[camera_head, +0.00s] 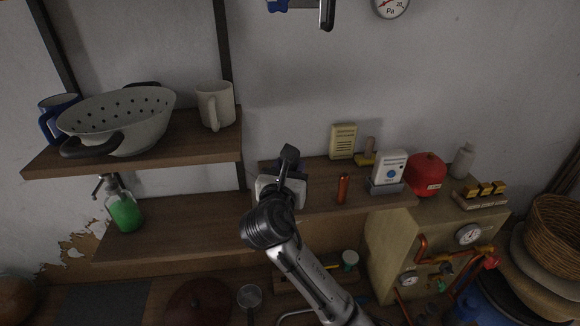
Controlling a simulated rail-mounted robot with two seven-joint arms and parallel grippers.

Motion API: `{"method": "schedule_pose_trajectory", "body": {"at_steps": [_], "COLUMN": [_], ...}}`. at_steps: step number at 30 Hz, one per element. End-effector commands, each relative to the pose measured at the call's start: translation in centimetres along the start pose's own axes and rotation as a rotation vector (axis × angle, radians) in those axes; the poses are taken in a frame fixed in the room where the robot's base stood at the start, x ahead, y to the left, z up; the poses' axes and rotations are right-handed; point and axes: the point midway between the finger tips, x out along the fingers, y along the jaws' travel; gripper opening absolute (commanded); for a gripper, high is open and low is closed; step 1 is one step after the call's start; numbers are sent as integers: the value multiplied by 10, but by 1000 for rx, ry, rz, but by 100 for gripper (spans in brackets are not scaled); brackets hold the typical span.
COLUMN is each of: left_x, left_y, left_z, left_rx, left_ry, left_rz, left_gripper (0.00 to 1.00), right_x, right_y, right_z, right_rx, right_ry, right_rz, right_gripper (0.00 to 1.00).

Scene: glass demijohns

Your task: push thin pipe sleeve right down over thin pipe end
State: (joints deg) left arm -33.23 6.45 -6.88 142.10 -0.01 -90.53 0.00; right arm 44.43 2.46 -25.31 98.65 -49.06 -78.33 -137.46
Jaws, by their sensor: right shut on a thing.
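My right gripper (287,163) is at the middle of the view, in front of the lower shelf, with its arm coming up from the bottom right. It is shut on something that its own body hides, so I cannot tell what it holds. A short copper-coloured tube (342,188) stands upright on the shelf to the right of the gripper, apart from it. I cannot tell whether it is the thin pipe end or a sleeve. Copper pipes (422,250) run across the front of a beige box (390,245) at the lower right. My left gripper is not in view.
The lower shelf (180,225) carries a green bottle (124,208) at left, and a white device (388,170) and red round container (426,174) at right. A colander (118,122) and cream mug (214,104) stand on the upper shelf. The shelf left of my gripper has free room.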

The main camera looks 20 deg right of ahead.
Motion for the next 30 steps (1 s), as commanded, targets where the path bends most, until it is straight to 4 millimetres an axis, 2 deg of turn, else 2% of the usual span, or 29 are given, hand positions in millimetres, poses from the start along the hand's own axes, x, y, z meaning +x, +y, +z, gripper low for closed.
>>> {"method": "schedule_pose_trajectory", "body": {"at_steps": [30], "left_x": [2], "left_y": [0], "left_z": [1], "left_rx": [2], "left_ry": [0], "left_rz": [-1], "left_gripper": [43], "right_x": [0], "right_y": [0], "right_z": [-20], "right_rx": [-1], "right_ry": [0], "right_rz": [0], "right_gripper": [0]}}
